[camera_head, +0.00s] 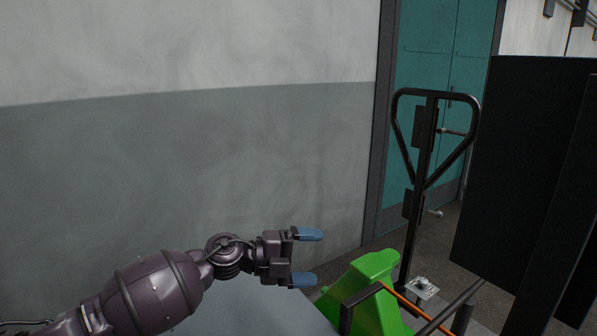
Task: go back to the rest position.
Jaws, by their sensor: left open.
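My left gripper (308,257) is at the lower middle of the head view, on the arm that comes in from the lower left. It points to the right, and its two blue fingertips stand wide apart with nothing between them. It is above the right end of a grey surface (240,306). My right gripper does not show in this view.
A bright green object (366,285) is just right of my left gripper, partly behind dark bars. A black looped handle (427,140) rises behind it. A large black panel (522,170) fills the right. A grey wall (180,170) and teal doors (440,60) stand behind.

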